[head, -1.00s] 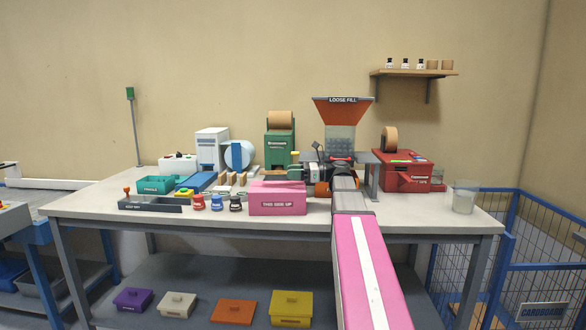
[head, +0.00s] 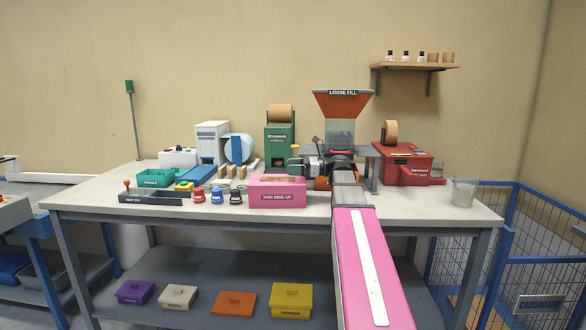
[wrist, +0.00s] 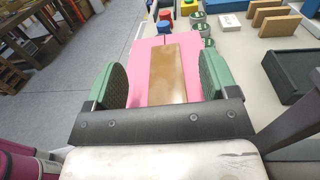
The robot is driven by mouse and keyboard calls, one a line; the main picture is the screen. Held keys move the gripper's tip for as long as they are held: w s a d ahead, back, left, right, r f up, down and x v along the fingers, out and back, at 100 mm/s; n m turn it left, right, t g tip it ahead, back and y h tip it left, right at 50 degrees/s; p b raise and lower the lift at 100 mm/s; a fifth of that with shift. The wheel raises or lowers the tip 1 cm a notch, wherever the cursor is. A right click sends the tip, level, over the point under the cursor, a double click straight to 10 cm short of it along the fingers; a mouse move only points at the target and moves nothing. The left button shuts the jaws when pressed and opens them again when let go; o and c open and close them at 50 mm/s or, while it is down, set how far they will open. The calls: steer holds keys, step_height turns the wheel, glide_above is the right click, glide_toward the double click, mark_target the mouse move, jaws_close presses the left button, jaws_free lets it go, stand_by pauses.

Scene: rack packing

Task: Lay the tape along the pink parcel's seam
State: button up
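The pink parcel (head: 277,197), with "THIS SIDE UP" on its front, sits upright on the bench, left of my arm in the head view. A tan tape strip (head: 278,179) lies along the middle of its top. In the wrist view the brown tape (wrist: 174,70) runs lengthwise over the pink parcel (wrist: 139,56). My gripper (wrist: 163,80) is open, its two green finger pads wide apart on either side of the strip, with gaps to it. In the head view my fingers are hard to make out behind the parcel's right end.
The green tape dispenser (head: 279,145) stands behind the parcel. Small red, blue and black stampers (head: 217,196) stand left of it. The loose fill hopper (head: 341,105) and a red machine (head: 404,164) stand to the right. The bench front (head: 277,216) is clear.

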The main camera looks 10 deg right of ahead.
steer(key=shift+f, duration=0.15)
steer(key=v, duration=1.1)
